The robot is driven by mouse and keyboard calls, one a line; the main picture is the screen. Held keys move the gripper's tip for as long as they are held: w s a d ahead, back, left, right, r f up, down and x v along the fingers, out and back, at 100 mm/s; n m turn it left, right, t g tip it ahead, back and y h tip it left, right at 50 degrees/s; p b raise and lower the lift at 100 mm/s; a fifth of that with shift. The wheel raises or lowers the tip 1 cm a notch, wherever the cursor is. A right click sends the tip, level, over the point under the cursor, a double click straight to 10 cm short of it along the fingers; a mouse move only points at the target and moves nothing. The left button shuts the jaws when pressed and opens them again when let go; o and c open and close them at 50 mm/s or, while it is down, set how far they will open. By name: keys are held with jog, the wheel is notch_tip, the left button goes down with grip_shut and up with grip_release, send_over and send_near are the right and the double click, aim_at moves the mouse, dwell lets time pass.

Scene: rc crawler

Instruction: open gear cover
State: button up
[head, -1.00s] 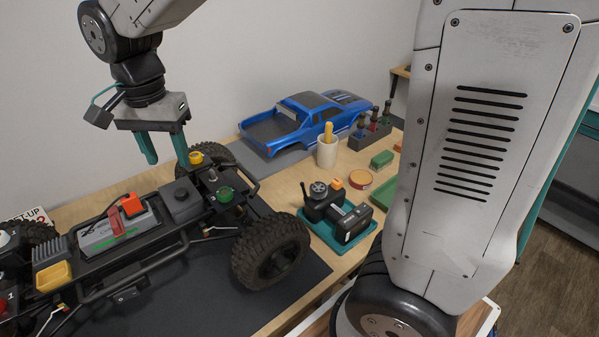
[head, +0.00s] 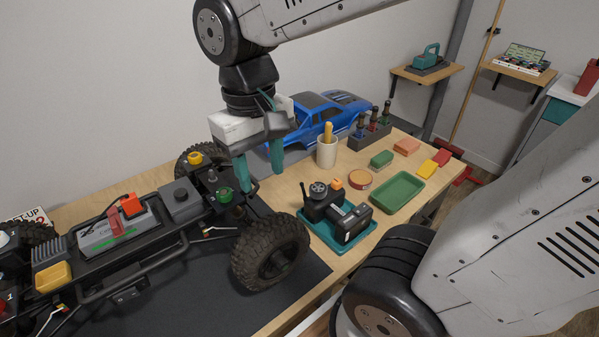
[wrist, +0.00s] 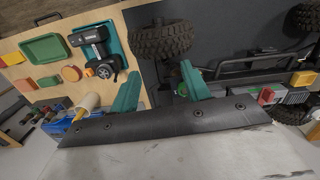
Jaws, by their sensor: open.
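The black RC crawler chassis (head: 150,252) stands on a dark mat at the left of the head view. At its right end a round green knob (head: 225,195), a yellow cap (head: 195,158) and a black box (head: 181,200) show. I cannot tell for sure which part is the gear cover. My gripper (head: 260,185) has teal fingers pointing down. It is open and empty, just right of the green knob and above the chassis end near the big front tyre (head: 270,252). In the wrist view its fingers (wrist: 160,88) stand apart, with the tyre (wrist: 165,35) beyond.
A transmitter (head: 338,212) sits on a teal tray on the wooden table. A green tray (head: 398,192), several small coloured blocks and a cup (head: 327,150) stand around it. The blue truck body (head: 310,120) is at the back. A battery pack (head: 115,230) is on the chassis.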

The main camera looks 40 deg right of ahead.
jog(key=s+d+t, duration=0.1)
jog(key=s+d, duration=0.2)
jog(key=s, duration=0.2)
jog(key=shift+s+d, duration=0.2)
jog(key=shift+s, duration=0.05)
jog(key=shift+r, duration=0.1)
jog(key=n, duration=0.4)
send_over(180, 192)
jog(key=shift+f+g, duration=0.3)
jog(key=shift+f, duration=0.35)
notch_tip(180, 192, down, 8)
jog(key=shift+r, duration=0.2)
grip_shut()
